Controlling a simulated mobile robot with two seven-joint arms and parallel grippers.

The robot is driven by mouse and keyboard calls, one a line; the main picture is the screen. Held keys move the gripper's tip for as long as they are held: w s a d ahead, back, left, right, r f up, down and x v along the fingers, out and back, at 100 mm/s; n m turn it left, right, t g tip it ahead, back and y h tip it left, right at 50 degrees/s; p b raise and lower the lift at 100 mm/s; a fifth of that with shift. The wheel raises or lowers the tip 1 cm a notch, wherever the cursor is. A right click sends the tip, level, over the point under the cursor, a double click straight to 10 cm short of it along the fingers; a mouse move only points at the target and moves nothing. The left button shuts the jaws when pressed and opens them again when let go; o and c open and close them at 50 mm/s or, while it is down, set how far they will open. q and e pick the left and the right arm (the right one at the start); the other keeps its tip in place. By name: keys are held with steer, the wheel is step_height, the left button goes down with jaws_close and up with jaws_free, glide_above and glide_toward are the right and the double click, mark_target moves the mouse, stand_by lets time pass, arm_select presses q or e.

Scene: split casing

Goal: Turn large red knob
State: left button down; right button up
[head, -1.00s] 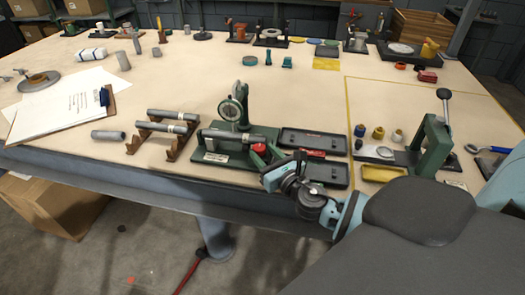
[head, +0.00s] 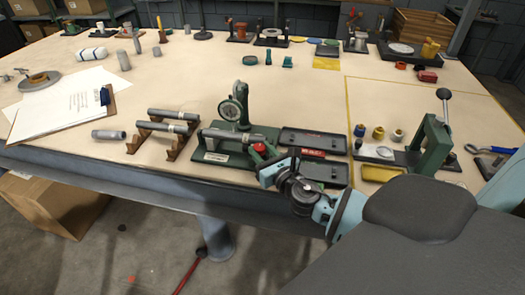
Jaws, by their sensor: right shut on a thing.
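The red knob (head: 259,148) sits at the right end of a green gauge fixture (head: 207,157) near the front edge of the table. A grey cylinder (head: 222,135) lies across this fixture, and a round dial gauge (head: 230,110) stands behind it. My right gripper (head: 266,160) reaches in from the lower right and is shut on the red knob. Its fingers are small in view and partly cover the knob's front side. My left gripper is not in view.
Black trays (head: 312,143) lie right of the fixture. A wooden rack (head: 158,137) with grey cylinders stands on its left, beside a clipboard (head: 68,103). A green lever press (head: 432,143) stands at the right. The table's middle is mostly clear.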

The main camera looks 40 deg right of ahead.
steer(key=h, duration=0.1)
steer(key=m+h+p, duration=0.1)
steer(key=shift+a+r+m+g+h, duration=0.2)
steer(key=shift+m+g+h, duration=0.1)
steer(key=shift+w+a+m+g+h+p, duration=0.1)
steer(key=shift+m+g+h+p, duration=0.2)
steer(key=shift+m+h+p, duration=0.5)
steer(key=m+g+h, duration=0.1)
steer(key=h, duration=0.1)
steer(key=shift+a+h, duration=0.1)
steer(key=shift+h, duration=0.3)
steer(key=shift+w+a+f+m+g+h, duration=0.1)
steer(key=shift+m+g+h, duration=0.5)
steer(key=shift+m+h, duration=0.2)
steer(key=shift+w+f+m+g+h, duration=0.1)
steer(key=shift+m+g+h, duration=0.5)
steer(key=shift+m+h, duration=0.15)
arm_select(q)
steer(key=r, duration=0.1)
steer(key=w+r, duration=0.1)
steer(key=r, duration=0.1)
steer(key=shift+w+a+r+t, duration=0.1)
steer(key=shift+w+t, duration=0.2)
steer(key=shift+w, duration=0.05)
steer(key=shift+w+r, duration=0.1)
arm_select(e)
steer(key=shift+m+g+h, duration=0.25)
steer(key=shift+g+h, duration=0.05)
steer(key=shift+h, duration=0.15)
steer(key=o, duration=0.7)
